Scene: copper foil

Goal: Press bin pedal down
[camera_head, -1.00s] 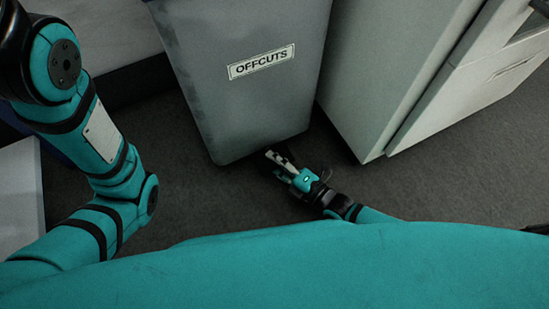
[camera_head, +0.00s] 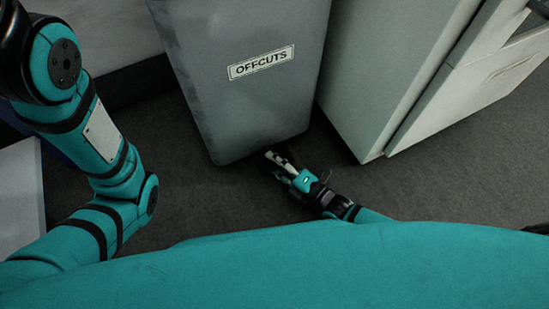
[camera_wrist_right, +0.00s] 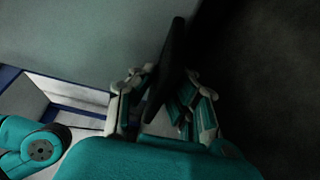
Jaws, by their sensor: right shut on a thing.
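The grey bin (camera_head: 250,105) labelled OFFCUTS stands in the upper middle of the head view. My right gripper (camera_head: 276,163) is low at the bin's lower front edge, near the floor. In the right wrist view a flat dark pedal (camera_wrist_right: 171,55) runs between the two fingers, and the gripper (camera_wrist_right: 163,92) is shut on it. The bin's grey wall (camera_wrist_right: 95,35) fills the upper left of that view. The pedal cannot be made out in the head view. My left arm shows at the left of the head view, but its gripper is outside the frame.
A pale cabinet (camera_head: 390,75) stands close to the bin's right side. A white panel (camera_head: 20,190) lies at the left edge behind my left arm. Dark floor (camera_head: 215,200) is clear in front of the bin and to the right (camera_head: 455,180).

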